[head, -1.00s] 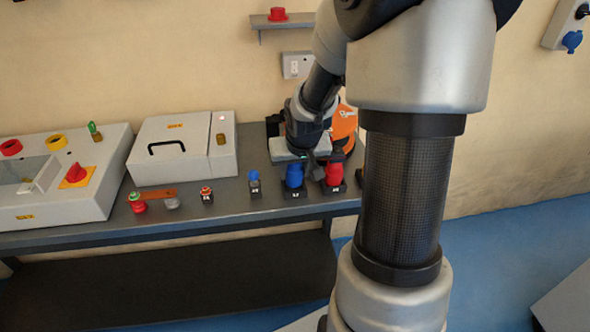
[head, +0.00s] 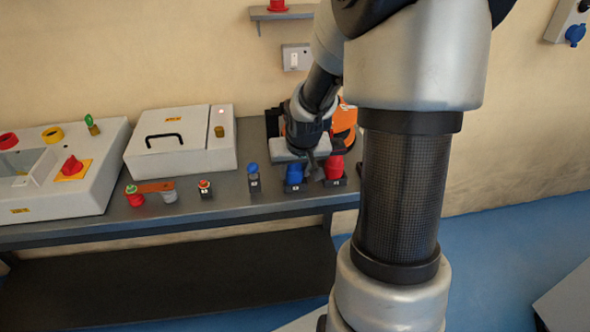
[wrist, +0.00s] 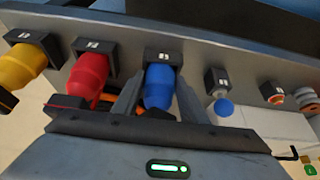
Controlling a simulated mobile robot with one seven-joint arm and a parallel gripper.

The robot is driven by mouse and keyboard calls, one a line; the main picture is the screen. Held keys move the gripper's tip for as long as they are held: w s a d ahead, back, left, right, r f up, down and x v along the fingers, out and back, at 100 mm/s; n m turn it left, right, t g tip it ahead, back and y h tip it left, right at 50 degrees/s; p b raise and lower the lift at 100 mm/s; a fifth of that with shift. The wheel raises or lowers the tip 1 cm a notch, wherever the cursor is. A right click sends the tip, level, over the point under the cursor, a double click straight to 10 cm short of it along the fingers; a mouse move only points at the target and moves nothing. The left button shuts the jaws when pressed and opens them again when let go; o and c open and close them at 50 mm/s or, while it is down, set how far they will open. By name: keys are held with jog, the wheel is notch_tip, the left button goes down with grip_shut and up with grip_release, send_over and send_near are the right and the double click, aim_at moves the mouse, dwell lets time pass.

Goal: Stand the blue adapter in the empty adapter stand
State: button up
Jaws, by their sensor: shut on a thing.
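The blue adapter (wrist: 159,88) is between the two fingers of my gripper (wrist: 160,82) in the wrist view, one finger on each side. My gripper is shut on it. The adapter is at a black labelled stand (wrist: 164,56) and looks upright in it; its lower end is hidden. In the head view the blue adapter (head: 295,172) shows above its stand (head: 293,187), with part of my gripper (head: 312,165) beside it. I cannot make out an empty adapter stand in either view.
A red adapter (wrist: 88,76) stands close beside the blue one, and a yellow adapter (wrist: 22,67) stands beyond it. On the other side are a small blue-knobbed piece (wrist: 223,106) and an orange-topped piece (wrist: 304,95). A grey case (head: 180,155) stands further left on the bench.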

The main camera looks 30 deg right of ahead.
jog(key=o, duration=1.3)
jog(key=shift+c, duration=0.2)
jog(key=p+v, duration=1.6)
jog(key=v, duration=0.1)
jog(key=shift+s+a+r, duration=0.1)
jog(key=shift+a+r, duration=0.05)
